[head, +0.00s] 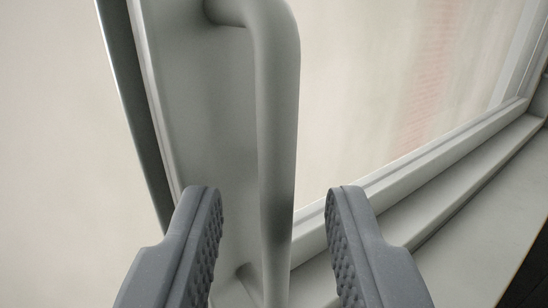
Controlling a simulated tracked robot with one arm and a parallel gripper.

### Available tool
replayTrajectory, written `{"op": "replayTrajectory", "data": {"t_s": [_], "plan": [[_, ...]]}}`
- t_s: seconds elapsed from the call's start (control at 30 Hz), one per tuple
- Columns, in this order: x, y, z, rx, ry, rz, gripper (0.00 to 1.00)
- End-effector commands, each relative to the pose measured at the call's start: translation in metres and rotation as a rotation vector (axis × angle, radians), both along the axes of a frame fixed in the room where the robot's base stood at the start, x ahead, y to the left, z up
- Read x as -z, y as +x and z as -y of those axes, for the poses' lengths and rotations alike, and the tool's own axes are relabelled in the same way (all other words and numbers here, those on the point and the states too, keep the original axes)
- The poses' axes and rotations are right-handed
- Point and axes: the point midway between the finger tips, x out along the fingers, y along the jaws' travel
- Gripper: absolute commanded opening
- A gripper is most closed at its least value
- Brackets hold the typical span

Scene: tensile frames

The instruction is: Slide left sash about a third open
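The window sash (200,130) is a pale grey-white frame upright close in front of me. It carries a long vertical bar handle (277,130) that bends into the frame at its top and near the bottom of the picture. My gripper (273,200) is open. Its two grey textured fingers stand one on each side of the handle's lower part, with a visible gap on both sides. I cannot tell how deep the handle lies between them. A dark strip runs along the sash's left edge.
A glass pane (390,80) fills the right side, with a faint reddish patch behind it. The lower rail and sill (440,220) run up to the right. A dark edge shows at the bottom right corner. Left of the sash is a plain pale area (60,150).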

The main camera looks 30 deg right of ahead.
Motion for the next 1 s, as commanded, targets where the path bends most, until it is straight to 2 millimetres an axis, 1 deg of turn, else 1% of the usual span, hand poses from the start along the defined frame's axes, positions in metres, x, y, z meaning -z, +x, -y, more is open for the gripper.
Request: {"op": "replayTrajectory", "data": {"t_s": [0.2,0.57,0.6,0.67,0.7,0.87,1.0], "plan": [[-0.001,0.010,0.006,0.001,-0.003,0.001,0.32],[-0.001,0.012,0.008,0.001,-0.002,0.001,0.32],[-0.001,0.012,0.008,0.001,-0.002,0.001,0.21],[-0.001,0.012,0.008,0.001,-0.001,0.000,0.04],[-0.001,0.012,0.008,0.001,-0.001,0.000,0.00],[-0.001,0.013,0.007,0.000,-0.002,0.001,0.00],[-0.004,0.022,0.006,-0.018,-0.002,0.004,0.00]]}}
